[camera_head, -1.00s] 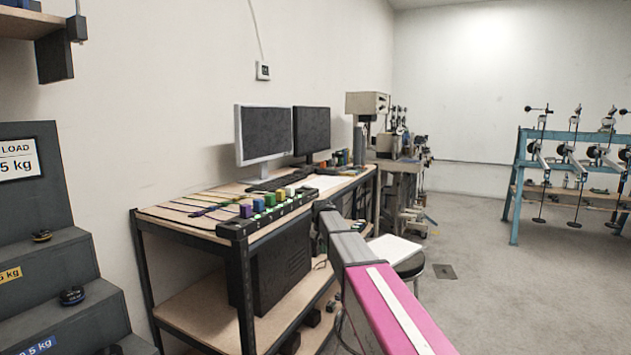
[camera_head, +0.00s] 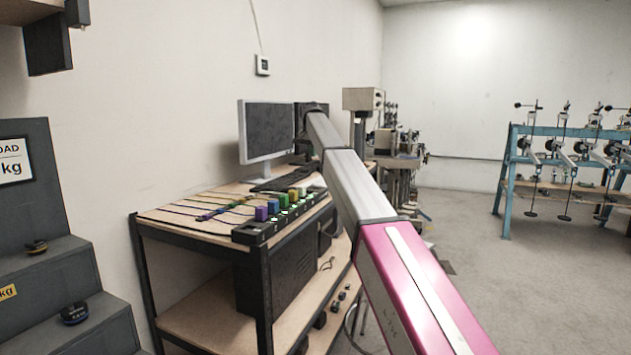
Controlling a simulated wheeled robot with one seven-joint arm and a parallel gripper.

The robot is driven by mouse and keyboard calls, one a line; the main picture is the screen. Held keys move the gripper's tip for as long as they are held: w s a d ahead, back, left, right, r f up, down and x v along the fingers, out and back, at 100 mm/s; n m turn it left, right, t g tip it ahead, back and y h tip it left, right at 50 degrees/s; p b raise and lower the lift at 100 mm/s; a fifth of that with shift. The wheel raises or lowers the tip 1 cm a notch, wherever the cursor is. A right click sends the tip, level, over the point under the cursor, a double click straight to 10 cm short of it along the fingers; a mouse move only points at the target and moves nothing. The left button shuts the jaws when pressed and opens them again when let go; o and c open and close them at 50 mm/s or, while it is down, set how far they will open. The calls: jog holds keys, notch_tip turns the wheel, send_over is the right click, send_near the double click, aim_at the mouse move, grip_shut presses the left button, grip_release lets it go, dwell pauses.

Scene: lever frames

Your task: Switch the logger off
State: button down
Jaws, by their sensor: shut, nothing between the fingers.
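A long black box, which looks like the logger (camera_head: 252,237), lies along the front edge of the bench top. A row of coloured plugs (camera_head: 273,207) stands on it, with small green lights beside them and cables running back to the left. Its switch is too small to make out. My arm (camera_head: 352,185) reaches forward from the lower right, pink then grey, and ends in a dark joint in front of the monitors. The arm covers the space right of the box's far end. My gripper does not show.
A monitor (camera_head: 267,130) and keyboard (camera_head: 275,183) stand at the back of the bench (camera_head: 172,222). A black computer case (camera_head: 288,277) sits on the shelf below. Dark grey steps (camera_head: 62,262) with weights are at left. Blue lever frames (camera_head: 508,170) stand far right, with open floor before them.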

aim_at(314, 185)
jog(key=shift+w+a+r, duration=0.1)
jog(key=shift+r, duration=0.2)
jog(key=x, duration=0.8)
jog(key=s+x, duration=0.1)
jog(key=x, duration=0.4)
jog(key=shift+a+f, duration=0.2)
jog(key=shift+a, duration=0.05)
jog(key=shift+w+f, duration=0.1)
jog(key=shift+f, duration=0.3)
